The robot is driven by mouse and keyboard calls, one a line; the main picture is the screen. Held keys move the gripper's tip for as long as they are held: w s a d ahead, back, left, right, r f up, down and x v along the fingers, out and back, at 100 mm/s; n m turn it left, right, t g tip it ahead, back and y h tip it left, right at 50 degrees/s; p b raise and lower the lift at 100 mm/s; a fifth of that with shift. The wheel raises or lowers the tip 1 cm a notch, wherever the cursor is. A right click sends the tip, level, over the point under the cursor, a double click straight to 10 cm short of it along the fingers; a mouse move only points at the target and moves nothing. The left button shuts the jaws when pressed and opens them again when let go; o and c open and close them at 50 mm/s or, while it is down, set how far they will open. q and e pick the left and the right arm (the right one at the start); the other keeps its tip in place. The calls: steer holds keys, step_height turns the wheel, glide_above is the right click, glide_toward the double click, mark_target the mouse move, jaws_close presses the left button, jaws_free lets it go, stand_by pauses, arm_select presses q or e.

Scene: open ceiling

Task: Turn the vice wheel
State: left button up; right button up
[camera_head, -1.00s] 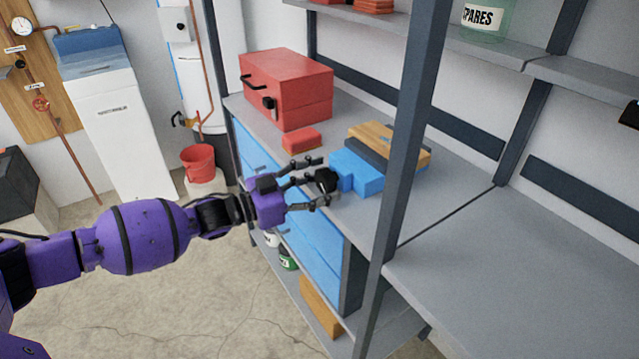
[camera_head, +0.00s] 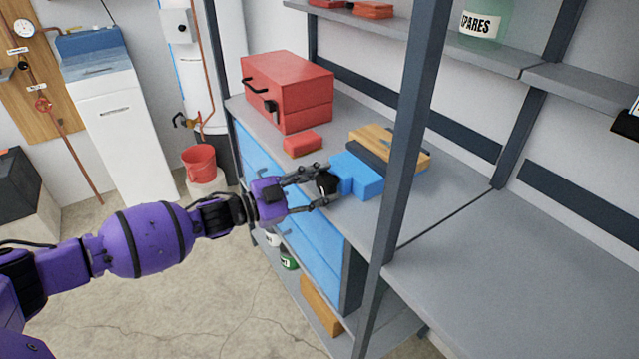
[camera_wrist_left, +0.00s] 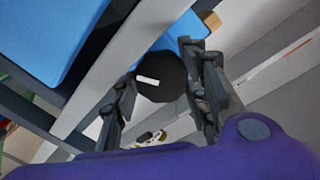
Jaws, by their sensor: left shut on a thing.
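The blue vice (camera_head: 356,175) sits on the grey workbench near its front edge, with wood between its jaws. Its black wheel (camera_head: 327,184) faces my arm. My left gripper (camera_head: 321,187) is shut on the wheel, one finger on each side of it. In the left wrist view the black wheel (camera_wrist_left: 161,78), with a white mark on its face, lies between the fingers of my left gripper (camera_wrist_left: 165,92). The fingers partly hide the wheel in the head view. My right gripper is not in view.
A red toolbox (camera_head: 288,90) and a small red block (camera_head: 302,144) stand on the workbench (camera_head: 265,130) behind the vice. A dark shelf post (camera_head: 405,150) rises just right of the vice. Blue drawers (camera_head: 315,250) lie below the gripper.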

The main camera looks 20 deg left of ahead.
arm_select(q)
steer(key=shift+s+f, duration=0.1)
steer(key=shift+f, duration=0.05)
steer(key=o, duration=1.1)
steer(key=shift+o, duration=0.2)
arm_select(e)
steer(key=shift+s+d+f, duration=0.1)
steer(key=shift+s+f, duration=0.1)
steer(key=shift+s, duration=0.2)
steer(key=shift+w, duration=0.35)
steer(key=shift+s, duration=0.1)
